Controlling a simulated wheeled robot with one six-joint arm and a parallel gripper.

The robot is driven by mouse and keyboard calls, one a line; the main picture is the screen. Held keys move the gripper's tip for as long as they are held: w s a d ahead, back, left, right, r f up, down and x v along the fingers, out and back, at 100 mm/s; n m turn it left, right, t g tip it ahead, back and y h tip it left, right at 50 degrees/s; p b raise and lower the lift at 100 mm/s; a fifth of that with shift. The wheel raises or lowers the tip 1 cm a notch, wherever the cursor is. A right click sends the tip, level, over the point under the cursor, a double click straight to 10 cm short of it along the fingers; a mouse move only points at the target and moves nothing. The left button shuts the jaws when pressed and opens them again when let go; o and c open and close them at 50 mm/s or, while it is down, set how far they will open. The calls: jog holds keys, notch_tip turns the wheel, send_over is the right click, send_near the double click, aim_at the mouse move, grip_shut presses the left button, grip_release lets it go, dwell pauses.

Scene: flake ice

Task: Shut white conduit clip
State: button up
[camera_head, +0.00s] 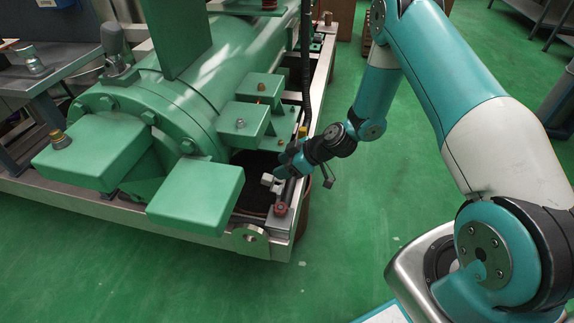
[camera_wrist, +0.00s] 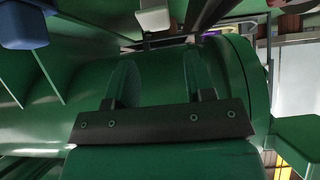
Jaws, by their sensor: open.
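My gripper (camera_head: 284,172) hangs low beside the front right corner of the green machine in the head view. In the wrist view its two fingers (camera_wrist: 158,82) stand apart with nothing between them. A small white piece (camera_head: 267,180), possibly the white conduit clip, shows right by the gripper in the head view; it is too small to tell if its latch is open. A white block (camera_wrist: 153,15) shows at the top edge of the wrist view, beyond the fingertips and apart from them. I cannot tell for sure that it is the same piece.
The green machine (camera_head: 202,103) sits in a metal frame (camera_head: 298,222). Green boxes (camera_head: 197,196) jut out left of the gripper. A dark upright hose (camera_head: 306,60) stands close to my arm. A blue block (camera_wrist: 22,25) shows in the wrist view. Green floor (camera_head: 340,235) is clear at right.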

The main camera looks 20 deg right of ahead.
aim_at(265, 175)
jog(key=shift+b+x, duration=1.9)
jog(key=shift+x, duration=1.85)
jog(key=c, duration=0.8)
jog(key=shift+f+p+v, duration=0.25)
jog(key=shift+p+v, duration=0.45)
jog(key=shift+v, duration=1.05)
jog(key=shift+s+d, duration=0.35)
jog(key=shift+d, duration=0.2)
jog(key=shift+s+d+f+b, duration=0.15)
jog(key=shift+s+d+b, duration=0.1)
jog(key=shift+s+d, duration=0.55)
jog(key=shift+s+d+f+b, duration=0.2)
jog(key=shift+s+d, duration=0.4)
jog(key=shift+d, duration=0.45)
jog(key=o, duration=0.8)
jog(key=shift+c, duration=0.2)
